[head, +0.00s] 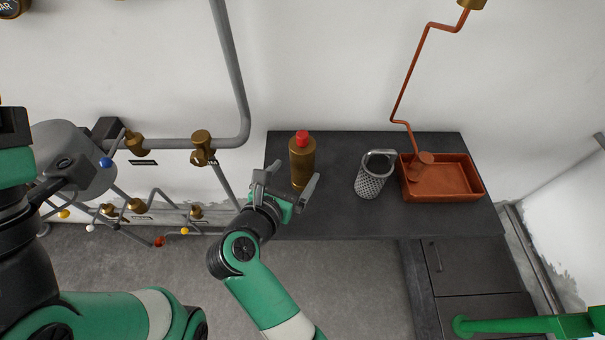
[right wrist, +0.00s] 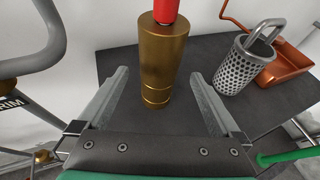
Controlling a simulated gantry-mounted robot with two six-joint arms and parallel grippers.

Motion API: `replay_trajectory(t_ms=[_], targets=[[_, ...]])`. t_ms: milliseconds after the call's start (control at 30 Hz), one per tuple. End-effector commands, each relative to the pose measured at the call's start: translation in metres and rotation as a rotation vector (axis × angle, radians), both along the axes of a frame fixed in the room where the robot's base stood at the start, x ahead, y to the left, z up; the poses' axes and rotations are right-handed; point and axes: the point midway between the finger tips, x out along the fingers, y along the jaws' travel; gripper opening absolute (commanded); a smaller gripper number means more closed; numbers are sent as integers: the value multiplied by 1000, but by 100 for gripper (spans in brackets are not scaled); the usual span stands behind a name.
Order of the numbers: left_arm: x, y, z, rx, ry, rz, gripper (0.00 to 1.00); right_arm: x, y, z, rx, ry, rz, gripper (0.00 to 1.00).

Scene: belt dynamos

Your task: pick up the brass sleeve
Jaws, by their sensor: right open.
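The brass sleeve (head: 302,165) stands upright near the left end of the dark worktop (head: 345,215), with a red top (head: 302,138) showing above it. In the right wrist view the brass sleeve (right wrist: 160,70) is a tapered cylinder with grooves near its foot, and the red part (right wrist: 166,10) is cut off by the frame edge. My right gripper (head: 287,182) is open and empty at the near side of the sleeve. In the wrist view its fingers (right wrist: 158,85) point toward the sleeve, one to each side. My left gripper is partly seen at the far left, its jaws unclear.
A perforated metal basket (head: 371,182) with a handle stands right of the sleeve. Beyond it is a copper tray (head: 455,197) with a copper pipe (head: 405,85) above. Grey pipes (head: 233,70) and brass valves (head: 202,146) line the wall on the left. Worktop between sleeve and basket is clear.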

Motion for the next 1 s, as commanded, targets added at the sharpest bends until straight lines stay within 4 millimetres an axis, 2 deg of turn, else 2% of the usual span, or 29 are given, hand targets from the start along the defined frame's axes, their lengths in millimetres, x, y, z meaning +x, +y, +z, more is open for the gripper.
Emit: replay_trajectory(t_ms=[267,400,533,767,867,1000], targets=[[0,0,-11,0,-1,0,50,13,-6,-8,0,0,0,100],[0,0,-30,0,0,0,50,34,-14,-22,-1,0,-3,100],[0,0,-36,0,0,0,50,49,-20,-25,0,-1,0,100],[0,0,-34,0,0,0,50,51,-21,-23,0,-1,1,100],[0,0,-34,0,0,0,50,51,-21,-23,-1,-1,1,86],[0,0,-34,0,-1,0,50,51,-20,-23,-1,-1,1,60]])
